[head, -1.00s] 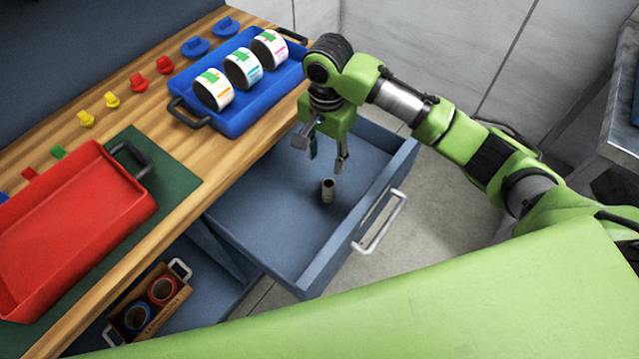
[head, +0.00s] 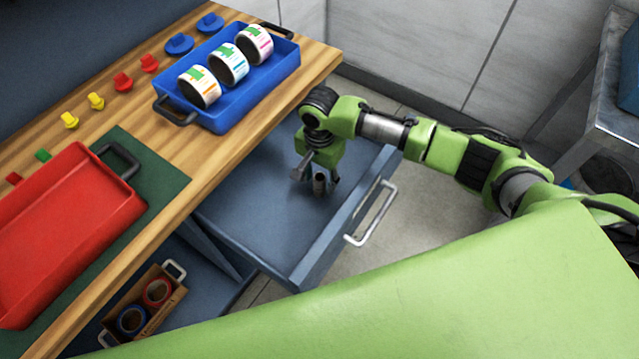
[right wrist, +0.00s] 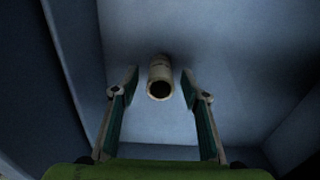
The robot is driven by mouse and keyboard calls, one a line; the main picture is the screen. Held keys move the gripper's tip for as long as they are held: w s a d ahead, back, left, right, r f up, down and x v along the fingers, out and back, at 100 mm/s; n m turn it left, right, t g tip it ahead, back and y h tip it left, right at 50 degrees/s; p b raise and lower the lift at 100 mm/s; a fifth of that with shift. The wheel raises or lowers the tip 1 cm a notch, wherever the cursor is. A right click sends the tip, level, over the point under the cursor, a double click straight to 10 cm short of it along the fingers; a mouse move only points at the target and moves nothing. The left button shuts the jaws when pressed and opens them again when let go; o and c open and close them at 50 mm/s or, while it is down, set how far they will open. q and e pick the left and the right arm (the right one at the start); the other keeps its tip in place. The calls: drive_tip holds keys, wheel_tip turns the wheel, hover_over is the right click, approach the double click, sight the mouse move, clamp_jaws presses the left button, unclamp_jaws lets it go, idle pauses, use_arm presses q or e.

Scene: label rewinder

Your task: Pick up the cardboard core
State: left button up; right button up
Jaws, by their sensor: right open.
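The cardboard core (head: 319,184) is a small hollow tan tube. My right gripper (head: 318,178) is low inside the drawer, pointing down at the core. In the right wrist view the core (right wrist: 160,80) shows its open end between the tips of the two open fingers (right wrist: 160,88), with a gap on each side. The fingers do not touch it. In the head view the gripper partly hides the core. My left gripper is not in view.
The drawer's front wall with a pale handle (head: 371,212) lies to the right. The wooden bench (head: 215,150) overhangs on the left, bearing a blue tray (head: 222,118) with label rolls and a red tray (head: 60,240). A tape box (head: 175,300) sits below.

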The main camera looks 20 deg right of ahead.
drive_tip(key=c, duration=0.9)
